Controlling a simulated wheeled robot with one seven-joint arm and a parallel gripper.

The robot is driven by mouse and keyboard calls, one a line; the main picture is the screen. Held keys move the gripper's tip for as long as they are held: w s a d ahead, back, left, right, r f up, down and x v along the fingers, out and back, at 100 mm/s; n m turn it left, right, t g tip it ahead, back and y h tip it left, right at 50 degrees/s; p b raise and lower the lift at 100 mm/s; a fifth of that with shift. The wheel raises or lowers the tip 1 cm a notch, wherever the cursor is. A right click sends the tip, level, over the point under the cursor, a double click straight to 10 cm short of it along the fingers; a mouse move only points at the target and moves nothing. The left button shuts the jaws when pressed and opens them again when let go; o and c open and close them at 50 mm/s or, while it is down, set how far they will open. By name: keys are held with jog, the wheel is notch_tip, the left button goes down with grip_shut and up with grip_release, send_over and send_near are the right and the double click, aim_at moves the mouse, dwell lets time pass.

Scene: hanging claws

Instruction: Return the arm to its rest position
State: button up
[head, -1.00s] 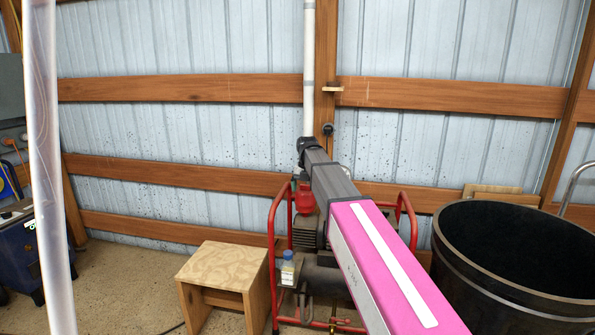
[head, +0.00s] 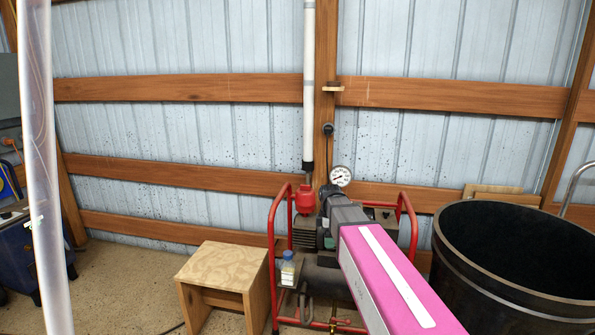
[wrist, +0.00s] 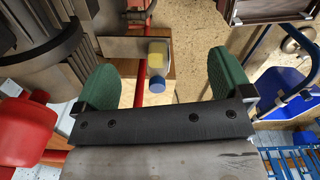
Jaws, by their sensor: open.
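My arm, with a pink link, reaches out from the lower right of the head view and ends in front of the red-framed compressor (head: 303,240). Its dark far end covers part of the compressor; my gripper's fingers cannot be made out there. In the wrist view my gripper (wrist: 163,72) is open, its two green fingers wide apart with nothing held. A small bottle with a blue cap (wrist: 157,85) shows between the fingers, apparently beyond them. It also stands on the compressor's left side in the head view (head: 288,269).
A round gauge (head: 341,176) and a red part (head: 305,198) sit close to my arm's end. A wooden stool (head: 222,279) stands left, a large black bin (head: 475,290) right. A vertical pipe (head: 309,80) runs down the wall behind.

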jog(key=s+d+f+m, duration=0.3)
jog(key=s+f+m, duration=0.3)
jog(key=s+m, duration=0.3)
jog(key=s+d+f+m, duration=0.4)
jog(key=s+f+m, duration=0.2)
jog(key=s+m, duration=0.2)
jog(key=shift+s+d+m, duration=0.15)
jog(key=shift+s+m, duration=0.2)
jog(key=shift+m, duration=0.35)
jog(key=shift+o, duration=0.3)
dwell(0.3)
